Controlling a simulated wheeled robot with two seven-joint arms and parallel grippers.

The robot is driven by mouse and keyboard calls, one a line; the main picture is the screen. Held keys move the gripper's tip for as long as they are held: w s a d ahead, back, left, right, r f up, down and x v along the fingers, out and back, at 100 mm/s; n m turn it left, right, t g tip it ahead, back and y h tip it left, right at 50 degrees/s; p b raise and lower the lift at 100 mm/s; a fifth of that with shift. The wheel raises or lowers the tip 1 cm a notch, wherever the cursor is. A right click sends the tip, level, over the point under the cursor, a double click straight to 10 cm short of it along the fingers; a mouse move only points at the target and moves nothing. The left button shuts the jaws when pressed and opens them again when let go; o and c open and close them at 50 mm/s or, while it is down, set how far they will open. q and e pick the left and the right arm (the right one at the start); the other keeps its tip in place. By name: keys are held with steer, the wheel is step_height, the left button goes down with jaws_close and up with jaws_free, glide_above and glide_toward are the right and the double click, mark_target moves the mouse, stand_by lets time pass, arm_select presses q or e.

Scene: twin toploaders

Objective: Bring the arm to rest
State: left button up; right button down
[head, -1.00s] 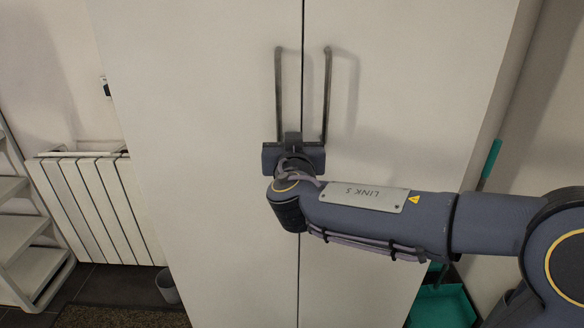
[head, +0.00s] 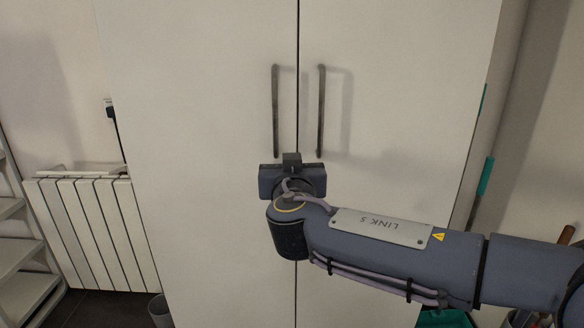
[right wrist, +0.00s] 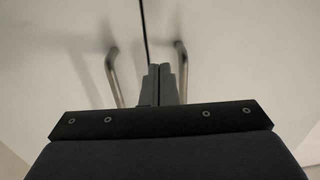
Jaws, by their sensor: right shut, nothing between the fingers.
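My right arm reaches in from the right in the head view, with its right gripper (head: 291,160) in front of the tall white cabinet (head: 200,120), just below the two bar handles. In the right wrist view the two fingers of the right gripper (right wrist: 160,75) are together, with nothing between them. They point at the seam between the doors, between the left handle (head: 275,110) and the right handle (head: 321,110), and appear apart from both. Both cabinet doors look closed. My left gripper does not show.
A white radiator (head: 90,230) stands left of the cabinet, with white shelves (head: 22,270) at the far left. A small grey bin (head: 160,312) is on the floor by the cabinet. A teal dustpan (head: 445,319) is at the lower right, partly hidden by my arm.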

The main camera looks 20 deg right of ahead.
steer(key=a+v, duration=0.1)
steer(key=v, duration=0.7)
steer(key=s+d+f+g, duration=0.4)
steer(key=s+d+f, duration=0.2)
steer(key=d+f, duration=0.15)
steer(key=s+d+f+g, duration=0.5)
steer(key=d+f, duration=0.1)
steer(key=f, duration=0.3)
steer(key=s+a+f+g+y, duration=0.2)
steer(key=s+a+f+y, duration=0.4)
steer(key=s+f+y, duration=0.45)
step_height(320, 180, up, 32)
steer(key=s+n+h+p, duration=0.1)
steer(key=h+p, duration=0.1)
steer(key=p, duration=2.8)
steer(key=shift+s+a+g+p, duration=0.15)
steer(key=shift+s+g+p, duration=0.15)
steer(key=shift+s+p, duration=0.1)
steer(key=shift+r, duration=0.1)
